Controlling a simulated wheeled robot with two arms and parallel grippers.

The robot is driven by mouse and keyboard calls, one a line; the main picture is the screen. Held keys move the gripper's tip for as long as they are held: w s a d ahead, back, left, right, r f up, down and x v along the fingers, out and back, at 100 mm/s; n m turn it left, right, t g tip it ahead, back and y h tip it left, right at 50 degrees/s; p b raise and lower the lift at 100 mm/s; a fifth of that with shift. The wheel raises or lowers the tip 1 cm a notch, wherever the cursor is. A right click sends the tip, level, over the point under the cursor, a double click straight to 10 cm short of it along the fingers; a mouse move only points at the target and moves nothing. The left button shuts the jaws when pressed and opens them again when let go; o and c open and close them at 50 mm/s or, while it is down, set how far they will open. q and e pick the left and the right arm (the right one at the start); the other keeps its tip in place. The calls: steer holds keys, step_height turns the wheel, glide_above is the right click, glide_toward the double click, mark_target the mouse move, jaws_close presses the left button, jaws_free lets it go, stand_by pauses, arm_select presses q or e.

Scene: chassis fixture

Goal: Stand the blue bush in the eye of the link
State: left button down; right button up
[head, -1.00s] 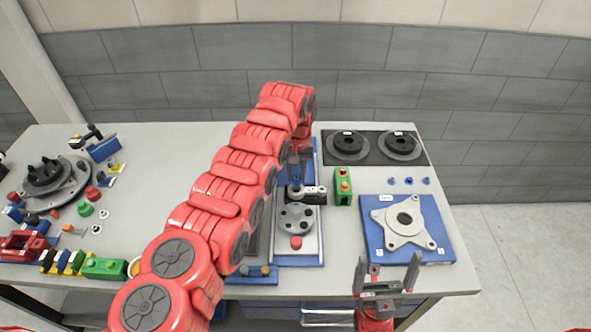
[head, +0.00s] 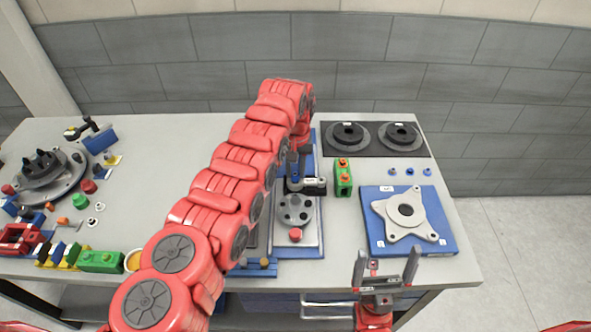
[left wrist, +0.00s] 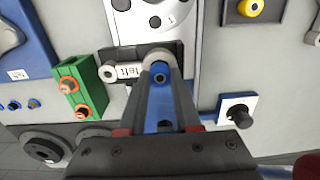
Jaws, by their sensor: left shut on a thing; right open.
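The link (left wrist: 130,70) is a small grey bar with a label, a small eye at one end and a larger eye at the other. It lies on a dark block; in the head view it (head: 315,187) is partly hidden. My left gripper (left wrist: 162,80) is shut on a blue bush (left wrist: 160,70), at the larger eye. The bush covers part of that eye's ring; I cannot tell whether it is inside or just above. In the head view my left gripper (head: 293,165) points down over the link's left end. My right gripper (head: 387,268) is open and empty at the table's front.
A green block (head: 343,178) with orange parts stands right of the link. A grey round plate (head: 296,209) with holes and a red knob lie in front of it. Several spare blue bushes (head: 409,172) stand to the right, behind a blue plate (head: 376,240) carrying a star-shaped casting.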

arm_select(q)
steer(key=shift+f+b, duration=0.4)
steer(key=c, duration=0.9)
jaws_free()
steer(key=shift+r+p, duration=0.35)
steer(key=shift+r, duration=1.2)
steer(key=o, duration=0.5)
steer(key=shift+o, duration=0.2)
